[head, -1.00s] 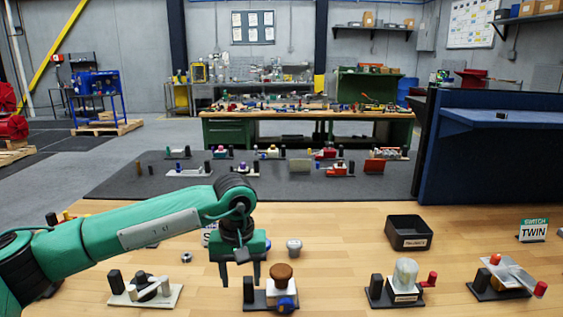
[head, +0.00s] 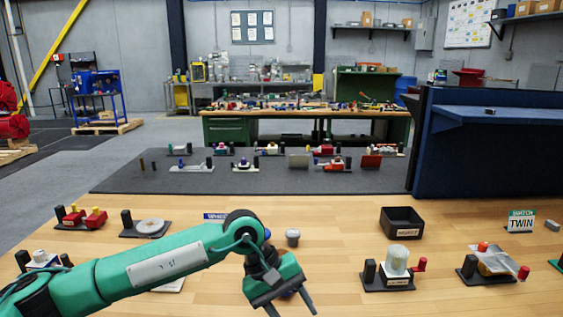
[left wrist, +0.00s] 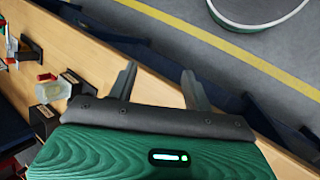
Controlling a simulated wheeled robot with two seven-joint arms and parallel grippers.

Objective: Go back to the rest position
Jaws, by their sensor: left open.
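My left gripper (head: 290,308) is low in the front middle of the head view, with its two dark fingers apart and nothing between them. In the left wrist view the open fingers (left wrist: 158,80) point past the wooden table's edge toward the grey floor. In the head view the left arm covers part of the devices at the front of the table. My right gripper does not show in either view.
On the wooden table (head: 340,235) stand a clear-domed device (head: 396,260), a red-knobbed device (head: 490,262), a black bin (head: 402,222) and a TWIN sign (head: 520,222). A grey knob (head: 292,236) stands just beyond my left gripper. A blue partition (head: 470,145) rises at the right.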

